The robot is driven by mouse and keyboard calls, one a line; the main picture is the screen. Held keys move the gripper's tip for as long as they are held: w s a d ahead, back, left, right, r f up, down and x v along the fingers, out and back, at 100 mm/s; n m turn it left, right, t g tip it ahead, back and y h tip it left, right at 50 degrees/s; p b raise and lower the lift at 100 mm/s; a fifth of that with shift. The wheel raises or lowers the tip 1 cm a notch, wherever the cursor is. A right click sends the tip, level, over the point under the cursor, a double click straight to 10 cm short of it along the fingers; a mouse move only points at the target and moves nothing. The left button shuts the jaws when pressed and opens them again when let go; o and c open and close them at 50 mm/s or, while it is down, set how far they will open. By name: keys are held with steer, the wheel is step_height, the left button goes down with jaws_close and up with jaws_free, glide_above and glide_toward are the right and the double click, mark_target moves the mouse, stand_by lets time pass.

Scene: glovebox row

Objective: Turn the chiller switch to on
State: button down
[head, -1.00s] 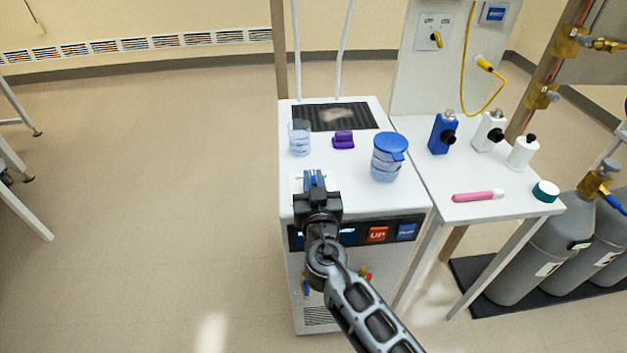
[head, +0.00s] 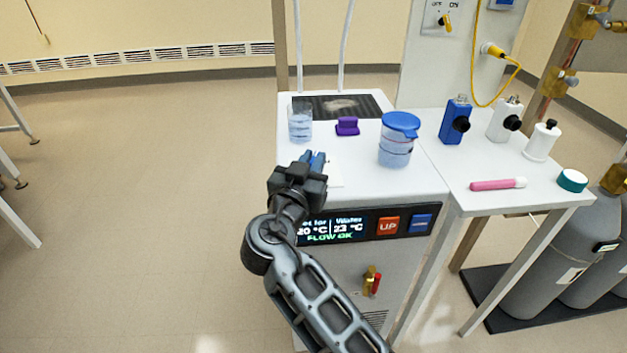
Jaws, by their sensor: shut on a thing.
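The switch panel (head: 432,24) on the upright board behind the bench has OFF at left and ON at right. Its yellow knob (head: 445,21) sits below and between these words; I cannot tell which it points to. The chiller (head: 283,150) is a white box with a lit display (head: 330,228) reading set 20 °C, water 22 °C, FLOW OK. My gripper (head: 312,160) is over the chiller top near its front left edge, well apart from the knob. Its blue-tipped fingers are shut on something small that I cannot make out.
On the chiller stand a clear beaker (head: 300,123), a purple piece (head: 347,126) and a blue-lidded jar (head: 396,148). Floor at left is clear.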

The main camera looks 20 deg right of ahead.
steer(key=shift+a+f+m+g+h+b, duration=0.15)
steer(key=shift+m+g+h+b, duration=0.5)
steer(key=shift+b, duration=0.45)
steer(key=shift+g+h+b, duration=0.25)
steer(key=shift+b, duration=0.05)
steer(key=c, duration=1.2)
jaws_free()
steer(key=shift+o, duration=0.2)
steer(key=v, duration=0.7)
steer(key=shift+s+a+b, duration=0.2)
steer(key=shift+b, duration=0.2)
steer(key=shift+a, duration=0.1)
